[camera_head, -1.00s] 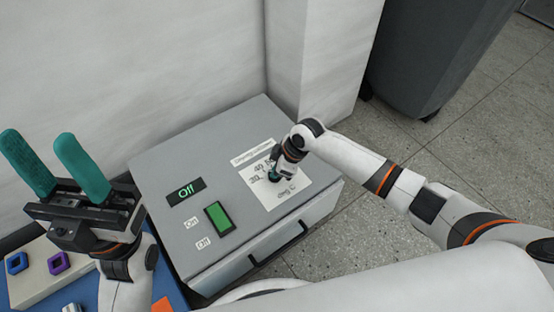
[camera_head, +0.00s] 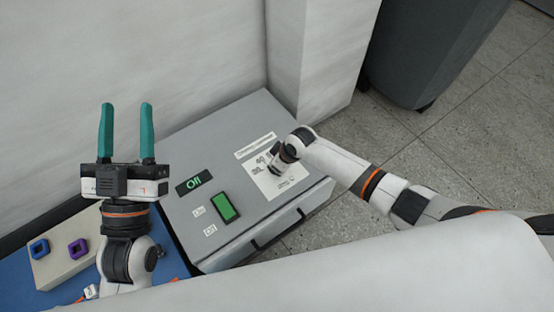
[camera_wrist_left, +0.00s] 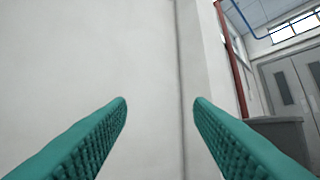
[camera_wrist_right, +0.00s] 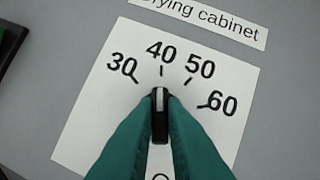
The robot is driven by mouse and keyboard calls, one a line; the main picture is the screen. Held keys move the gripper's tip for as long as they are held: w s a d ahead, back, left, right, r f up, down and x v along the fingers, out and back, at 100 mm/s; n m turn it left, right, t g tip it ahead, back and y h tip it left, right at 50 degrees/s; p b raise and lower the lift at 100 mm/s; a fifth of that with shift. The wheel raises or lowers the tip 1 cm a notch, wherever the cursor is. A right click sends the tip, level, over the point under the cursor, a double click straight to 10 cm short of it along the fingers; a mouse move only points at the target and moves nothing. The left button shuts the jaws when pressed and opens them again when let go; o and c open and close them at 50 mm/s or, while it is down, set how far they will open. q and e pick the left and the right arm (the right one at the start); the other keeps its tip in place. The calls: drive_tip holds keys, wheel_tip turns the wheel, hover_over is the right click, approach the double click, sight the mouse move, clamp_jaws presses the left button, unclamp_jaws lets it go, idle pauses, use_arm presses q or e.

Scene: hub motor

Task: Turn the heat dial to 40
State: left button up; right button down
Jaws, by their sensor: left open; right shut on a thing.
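The heat dial (camera_wrist_right: 160,104) is a small black knob with a pale line on top, seen in the right wrist view. It is on a white scale sheet (camera_wrist_right: 85,140) marked 30, 40, 50 and 60. Its pale line points up toward the 40 mark (camera_wrist_right: 161,70). My right gripper (camera_wrist_right: 160,118) is shut on the dial, one teal finger on each side. In the head view my right gripper (camera_head: 277,163) covers the dial. My left gripper (camera_head: 127,115) is open and empty, fingers up, left of the drying cabinet (camera_head: 270,118).
A cream block (camera_head: 65,262) with blue and purple square rings lies at the left. A wall stands behind, and a dark grey bin (camera_head: 425,50) stands on the floor at right.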

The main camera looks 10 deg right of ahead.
use_arm(q)
drive_tip(key=shift+w+f+g, duration=0.3)
drive_tip(key=shift+f+g, duration=0.15)
drive_tip(key=shift+f, duration=0.05)
drive_tip(key=shift+w+f+g, duration=0.25)
drive_tip(key=shift+f+g, duration=0.2)
use_arm(e)
drive_tip(key=c, duration=1.5)
unclamp_jaws()
